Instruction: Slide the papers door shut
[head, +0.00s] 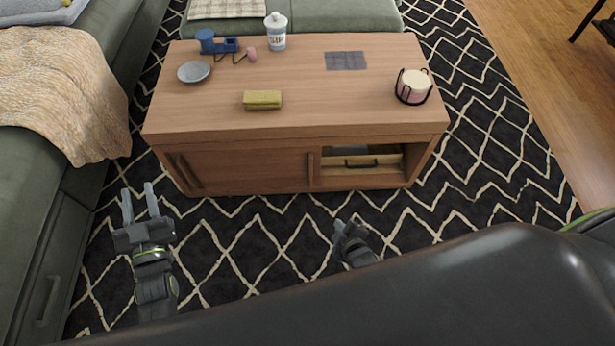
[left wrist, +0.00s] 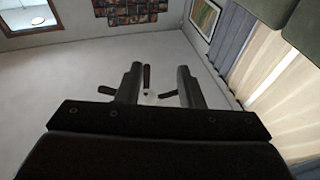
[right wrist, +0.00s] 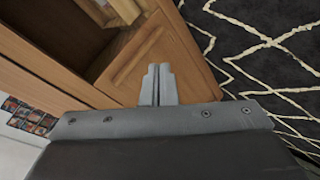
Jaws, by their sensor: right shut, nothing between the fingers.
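The low wooden table (head: 290,125) has a sliding front door (head: 250,172) with a vertical handle at its right edge (head: 311,170). The right compartment is open, showing a drawer-like box (head: 362,165) with a dark handle and something grey behind it. My right gripper (head: 344,224) is shut and empty, low in front of the table and apart from the door. The right wrist view shows its closed fingers (right wrist: 158,72) before a wooden panel (right wrist: 150,55) beside a dark opening. My left gripper (head: 138,188) is open and empty, left of the table front; its spread fingers show in the left wrist view (left wrist: 158,72).
On the tabletop are a grey bowl (head: 194,71), a blue object (head: 217,43), a white bottle (head: 276,32), a yellow block (head: 262,100) and a candle holder (head: 413,87). A green sofa (head: 45,200) stands left. Patterned rug (head: 265,240) lies clear before the table.

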